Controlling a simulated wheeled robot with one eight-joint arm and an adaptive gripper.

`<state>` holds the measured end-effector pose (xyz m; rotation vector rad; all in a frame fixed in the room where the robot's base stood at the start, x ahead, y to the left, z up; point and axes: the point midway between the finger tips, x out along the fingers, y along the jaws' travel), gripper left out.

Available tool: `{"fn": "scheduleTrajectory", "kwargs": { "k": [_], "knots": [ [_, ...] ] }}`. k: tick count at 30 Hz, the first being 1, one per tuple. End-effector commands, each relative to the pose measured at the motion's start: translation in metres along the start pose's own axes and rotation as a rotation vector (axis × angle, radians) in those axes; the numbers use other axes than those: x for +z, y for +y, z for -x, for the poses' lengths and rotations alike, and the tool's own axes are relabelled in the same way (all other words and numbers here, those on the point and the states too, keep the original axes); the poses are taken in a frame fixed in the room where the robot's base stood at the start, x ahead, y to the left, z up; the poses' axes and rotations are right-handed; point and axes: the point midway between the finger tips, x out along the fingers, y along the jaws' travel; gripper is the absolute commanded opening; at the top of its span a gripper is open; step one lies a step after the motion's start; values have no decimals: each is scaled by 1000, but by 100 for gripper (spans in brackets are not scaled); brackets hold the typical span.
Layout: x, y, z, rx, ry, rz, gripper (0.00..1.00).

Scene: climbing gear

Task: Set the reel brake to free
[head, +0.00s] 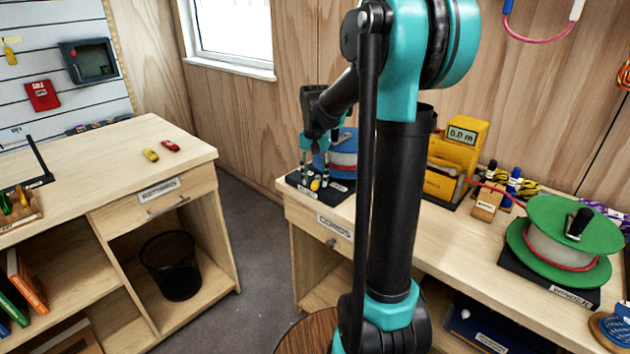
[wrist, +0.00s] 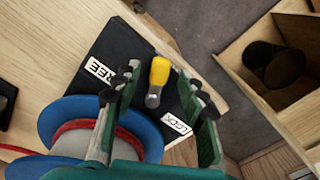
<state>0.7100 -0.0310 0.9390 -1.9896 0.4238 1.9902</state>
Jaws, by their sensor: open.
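The blue reel (wrist: 60,115) with red cord stands on a black base (wrist: 128,48) at the left end of the bench; it is partly behind my arm in the head view (head: 345,141). The brake lever, a yellow handle (wrist: 160,70) on a short grey shaft, rises from this base. A FREE label (wrist: 100,68) is left of the lever and a LOCK label (wrist: 178,123) is below right. I cannot tell which setting it is at. My gripper (wrist: 163,82) is open, one finger on each side of the lever; contact is not clear. In the head view, my gripper (head: 316,172) is low over the base.
A yellow counter box (head: 455,160) and a green-flanged winder (head: 560,240) stand right along the bench. A bin (head: 172,265) is under the left desk. Floor (head: 255,215) shows between the desks.

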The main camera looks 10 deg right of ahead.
Motion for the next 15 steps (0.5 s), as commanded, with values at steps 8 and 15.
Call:
{"fn": "scheduleTrajectory", "kwargs": {
  "k": [8,15],
  "knots": [
    [0,0,-12,0,0,0,41],
    [0,0,-12,0,0,0,35]
  ]
}}
